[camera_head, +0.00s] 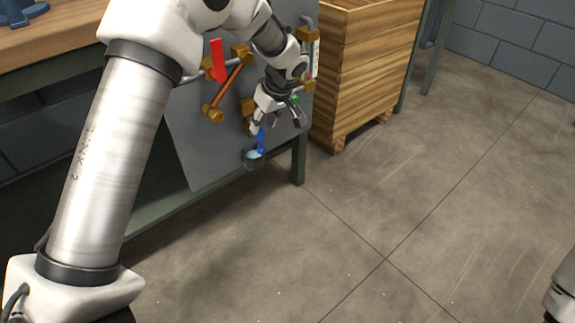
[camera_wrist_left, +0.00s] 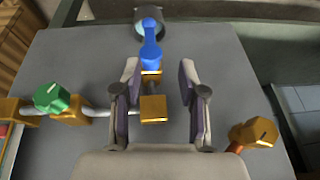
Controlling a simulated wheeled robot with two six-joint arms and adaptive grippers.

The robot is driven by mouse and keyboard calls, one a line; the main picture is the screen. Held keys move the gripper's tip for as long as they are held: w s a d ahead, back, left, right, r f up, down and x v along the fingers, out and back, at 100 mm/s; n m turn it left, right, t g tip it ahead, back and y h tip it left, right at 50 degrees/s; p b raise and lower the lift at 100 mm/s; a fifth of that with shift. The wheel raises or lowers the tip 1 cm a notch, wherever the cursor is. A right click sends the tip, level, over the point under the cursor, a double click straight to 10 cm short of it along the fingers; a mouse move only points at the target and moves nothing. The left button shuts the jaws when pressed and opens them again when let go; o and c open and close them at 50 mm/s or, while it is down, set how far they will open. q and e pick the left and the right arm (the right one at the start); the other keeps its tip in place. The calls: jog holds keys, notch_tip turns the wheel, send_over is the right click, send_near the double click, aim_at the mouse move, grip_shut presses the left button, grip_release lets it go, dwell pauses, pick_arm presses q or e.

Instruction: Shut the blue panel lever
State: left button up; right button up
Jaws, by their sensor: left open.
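The blue panel lever (camera_head: 261,142) is mounted low on the grey panel (camera_head: 200,130) in the head view. It also shows in the left wrist view (camera_wrist_left: 151,55), just beyond the fingertips and between their lines, attached at a brass-coloured fitting (camera_wrist_left: 153,108). My left gripper (camera_head: 277,121) is in front of the panel, close above the lever, and partly hides its upper end. In the left wrist view my left gripper (camera_wrist_left: 160,75) is open, with nothing between its fingers but the fitting behind them. I cannot tell whether a finger touches the lever.
A red lever (camera_head: 218,60) and an orange bar (camera_head: 227,84) sit on the panel to the left. A green knob (camera_wrist_left: 51,97) is beside the gripper in the wrist view. A wooden crate (camera_head: 365,65) stands right of the panel.

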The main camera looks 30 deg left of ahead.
aim_at(261, 135)
pick_arm(q)
jog(key=shift+t, duration=0.5)
jog(key=b+x, duration=0.2)
jog(key=x, duration=0.1)
jog(key=b+x, duration=0.4)
jog(key=x, duration=0.1)
jog(key=shift+w+a+f+b, duration=0.1)
jog(key=shift+w+f+b, duration=0.2)
jog(key=shift+w, duration=0.15)
pick_arm(e)
notch_tip(261, 135, down, 10)
jog(key=shift+r, duration=0.25)
pick_arm(q)
jog(key=shift+r, duration=0.1)
grip_shut()
